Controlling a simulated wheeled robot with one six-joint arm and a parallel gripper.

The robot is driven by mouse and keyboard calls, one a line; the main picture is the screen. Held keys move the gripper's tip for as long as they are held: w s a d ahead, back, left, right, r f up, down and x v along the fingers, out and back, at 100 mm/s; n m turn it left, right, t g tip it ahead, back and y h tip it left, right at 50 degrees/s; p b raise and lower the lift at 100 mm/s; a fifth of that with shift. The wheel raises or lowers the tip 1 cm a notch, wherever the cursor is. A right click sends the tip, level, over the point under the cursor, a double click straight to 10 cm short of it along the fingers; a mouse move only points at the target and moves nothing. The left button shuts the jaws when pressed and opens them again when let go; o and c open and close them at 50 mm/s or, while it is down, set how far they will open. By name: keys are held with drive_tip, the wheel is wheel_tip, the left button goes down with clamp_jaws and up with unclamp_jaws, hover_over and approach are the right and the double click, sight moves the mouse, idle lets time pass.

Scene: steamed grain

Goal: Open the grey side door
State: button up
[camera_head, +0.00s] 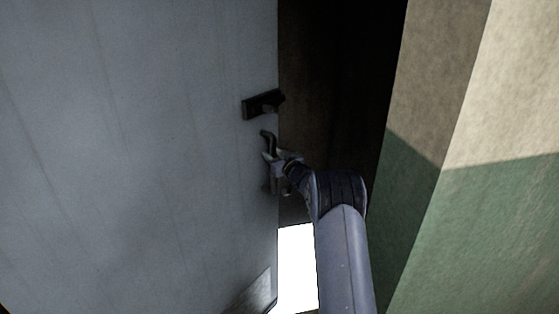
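The grey side door (130,150) fills the left half of the head view. It stands ajar, with a dark gap along its right edge. A dark latch plate (263,104) sits near that edge, and a dark curved handle (267,140) shows just below it. My gripper (270,165) is at the door's edge, at the lower part of the handle. The fingers are small and dark here, and I cannot tell whether they are closed on the handle.
A wall corner (470,170), beige above and green below, stands to the right of the gap. The opening (335,90) is dark above, with a bright white patch (296,268) low down. A pale plate (252,295) is at the door's bottom edge.

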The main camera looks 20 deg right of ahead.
drive_tip(key=b+v, duration=0.3)
drive_tip(key=v, duration=0.7)
drive_tip(key=shift+s, duration=0.3)
drive_tip(key=shift+w, duration=0.1)
drive_tip(key=p+x, duration=0.3)
drive_tip(key=x, duration=0.7)
drive_tip(key=shift+w, duration=0.3)
drive_tip(key=shift+s, duration=0.2)
